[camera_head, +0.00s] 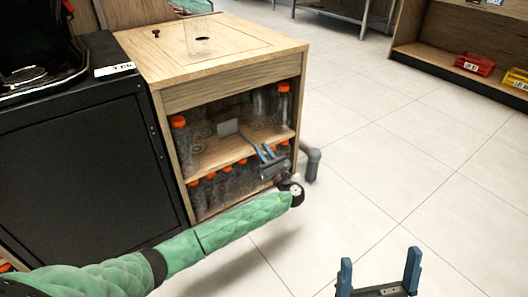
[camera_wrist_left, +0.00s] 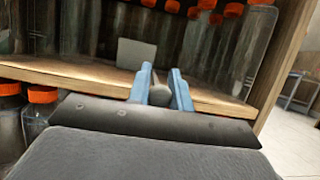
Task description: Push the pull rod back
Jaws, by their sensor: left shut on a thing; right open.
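The pull rod (camera_wrist_left: 161,95) shows as a dark grey rounded end between the blue fingers of my left gripper (camera_wrist_left: 162,88) in the left wrist view. The fingers are shut on it at the front edge of the middle shelf. In the head view my left gripper (camera_head: 264,151) points into the open front of the wooden cabinet (camera_head: 235,93). A small grey plate (camera_head: 228,128) stands upright behind it, above the shelf; it also shows in the left wrist view (camera_wrist_left: 137,53). My right gripper (camera_head: 380,268) is open and empty above the floor.
Clear bottles with orange caps (camera_head: 180,135) stand on both shelf levels. A black cabinet (camera_head: 85,150) adjoins on the left. Red (camera_head: 474,64) and yellow (camera_head: 516,79) bins sit on a far shelf. The tiled floor on the right is clear.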

